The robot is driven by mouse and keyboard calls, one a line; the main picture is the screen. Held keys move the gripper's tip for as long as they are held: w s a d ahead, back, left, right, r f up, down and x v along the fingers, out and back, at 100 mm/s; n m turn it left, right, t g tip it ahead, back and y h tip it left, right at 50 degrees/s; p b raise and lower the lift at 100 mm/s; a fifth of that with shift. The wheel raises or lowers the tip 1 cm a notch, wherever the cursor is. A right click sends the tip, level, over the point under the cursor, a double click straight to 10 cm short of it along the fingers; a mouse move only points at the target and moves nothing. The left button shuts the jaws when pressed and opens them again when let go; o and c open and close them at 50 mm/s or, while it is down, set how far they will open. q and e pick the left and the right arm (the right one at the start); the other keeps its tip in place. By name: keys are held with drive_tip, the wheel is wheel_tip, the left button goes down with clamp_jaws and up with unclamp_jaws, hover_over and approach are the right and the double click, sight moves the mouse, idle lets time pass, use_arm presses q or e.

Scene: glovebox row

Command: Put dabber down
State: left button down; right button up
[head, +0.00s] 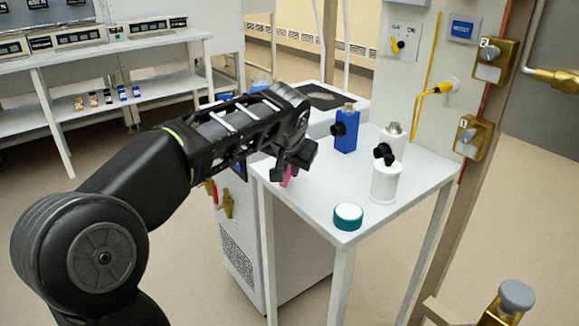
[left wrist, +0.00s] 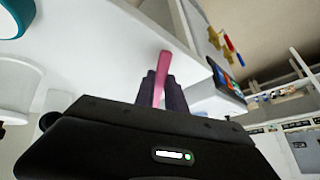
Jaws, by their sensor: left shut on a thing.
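The pink dabber (head: 287,180) shows as a short strip below my left gripper (head: 292,166), at the left edge of the small white table (head: 318,198). In the left wrist view the dabber (left wrist: 163,68) is a flat pink stick that stands out between the two dark fingers of my left gripper (left wrist: 162,92). The gripper is shut on it. The fingers hide its other end. I cannot tell whether its tip touches the tabletop. My right gripper is not in view.
A wall panel with brass valves (head: 470,138) rises behind at right. The table's front-left part is clear.

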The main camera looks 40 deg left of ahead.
use_arm(q)
drive_tip(key=c, duration=1.4)
unclamp_jaws()
drive_tip(key=shift+r, duration=0.1)
drive_tip(key=shift+r+p, duration=0.2)
drive_tip(key=shift+p, duration=0.1)
drive_tip(key=p+v, duration=0.2)
drive_tip(key=v, duration=0.9)
drive_tip(key=shift+s+d+r, duration=0.2)
drive_tip(key=shift+s+r, duration=0.05)
drive_tip(key=shift+f, duration=0.1)
